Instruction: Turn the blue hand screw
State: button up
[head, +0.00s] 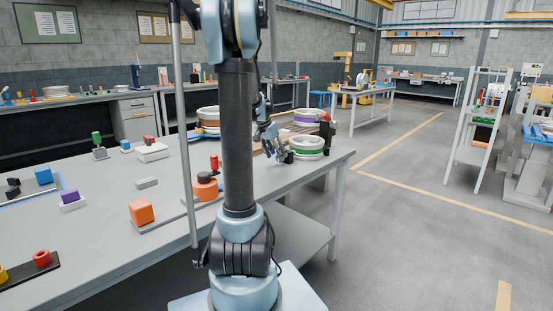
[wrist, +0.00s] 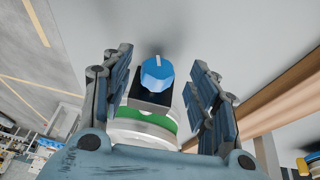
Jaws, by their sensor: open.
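The blue hand screw (wrist: 157,74) is a round blue knob with a pale line on its face, seen in the wrist view. It sits on a dark block (wrist: 150,98) in front of a white and green ring (wrist: 146,127). My gripper (wrist: 157,76) is open, with one finger to the left and one to the right of the knob, and a gap shows on both sides. In the head view my gripper (head: 276,153) is at the far right part of the table, beside the green and white ring (head: 307,147). The blue knob cannot be made out there.
The grey table (head: 110,215) carries an orange block (head: 142,212), an orange disc with a red knob (head: 206,187), and a purple-banded ring (head: 309,117). A brown wooden strip (wrist: 275,95) runs right of my gripper. Open floor (head: 420,230) lies right of the table.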

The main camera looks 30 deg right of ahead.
jog(key=shift+x, duration=1.05)
jog(key=c, duration=1)
jog(key=shift+w+a+g, duration=0.1)
jog(key=shift+w+g, duration=0.15)
jog(key=shift+g, duration=0.45)
jog(key=shift+c, duration=0.2)
jog(key=shift+n+g+h, duration=0.3)
jog(key=shift+g+h, duration=0.2)
jog(key=shift+g, duration=0.1)
jog(key=o, duration=1)
jog(key=shift+o, duration=0.2)
